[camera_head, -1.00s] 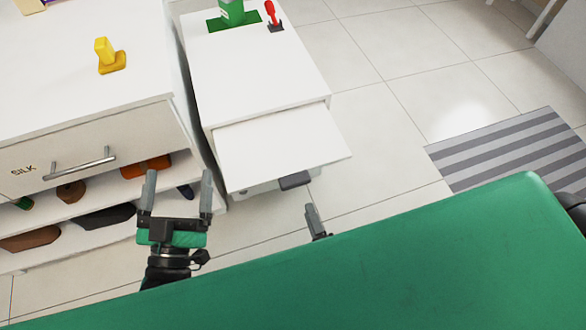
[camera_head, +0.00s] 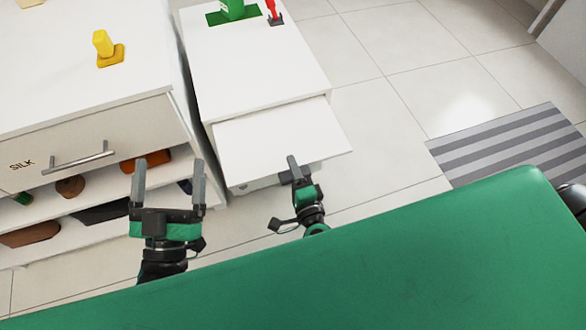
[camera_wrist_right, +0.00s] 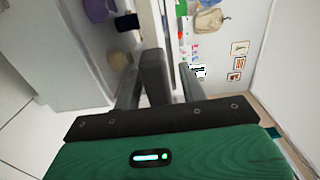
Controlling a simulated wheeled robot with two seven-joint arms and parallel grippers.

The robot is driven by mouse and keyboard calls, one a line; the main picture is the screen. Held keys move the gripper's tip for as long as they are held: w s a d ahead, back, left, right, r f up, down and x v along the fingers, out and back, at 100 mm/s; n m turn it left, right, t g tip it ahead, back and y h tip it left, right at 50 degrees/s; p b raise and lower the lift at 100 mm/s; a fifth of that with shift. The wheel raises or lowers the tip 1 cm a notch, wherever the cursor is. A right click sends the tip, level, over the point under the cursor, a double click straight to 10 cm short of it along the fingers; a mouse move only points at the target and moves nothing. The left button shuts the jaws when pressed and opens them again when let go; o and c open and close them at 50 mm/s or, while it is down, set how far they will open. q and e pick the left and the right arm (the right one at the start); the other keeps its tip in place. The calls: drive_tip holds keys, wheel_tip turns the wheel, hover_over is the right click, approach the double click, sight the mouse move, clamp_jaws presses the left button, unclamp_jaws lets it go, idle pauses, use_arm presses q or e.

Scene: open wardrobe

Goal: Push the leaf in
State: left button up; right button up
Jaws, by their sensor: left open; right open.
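The leaf (camera_head: 275,138) is a flat white panel sticking out from the front of the small white cabinet (camera_head: 255,70). A dark block (camera_head: 285,177) sits just under its front edge. My right gripper (camera_head: 293,165) is open at that front edge, overlapping the leaf's lower edge in the head view; contact cannot be told. In the right wrist view a dark grey block (camera_wrist_right: 154,78) stands between the two open fingers. My left gripper (camera_head: 168,170) is open and empty, in front of the drawer unit and left of the leaf.
The larger white unit (camera_head: 90,110) at left has a drawer marked SILK with a bar handle (camera_head: 78,157) and shoes on shelves below. A yellow object (camera_head: 107,48) stands on top.

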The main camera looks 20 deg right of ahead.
use_arm(q)
drive_tip(key=shift+r, duration=0.1)
use_arm(e)
clamp_jaws()
drive_tip(key=shift+w, duration=0.15)
drive_tip(key=shift+w, duration=0.2)
drive_tip(key=p, duration=0.3)
approach(274, 121)
drive_tip(key=w, duration=0.2)
drive_tip(key=shift+w+f, duration=0.25)
drive_tip(key=shift+w, duration=0.15)
drive_tip(key=w, duration=0.6)
drive_tip(key=shift+w+a+f, duration=0.1)
drive_tip(key=shift+w+a, duration=0.05)
drive_tip(key=shift+w, duration=0.15)
use_arm(q)
drive_tip(key=s+d+f+g, duration=0.1)
drive_tip(key=s+f+g, duration=0.1)
drive_tip(key=f+g, duration=0.2)
drive_tip(key=s+d+f+g, duration=0.2)
drive_tip(key=f+g, duration=0.2)
drive_tip(key=f, duration=0.4)
drive_tip(key=shift+s+d+f, duration=0.15)
drive_tip(key=shift+s+f, duration=0.1)
drive_tip(key=shift+f, duration=0.15)
use_arm(e)
drive_tip(key=shift+w, duration=0.35)
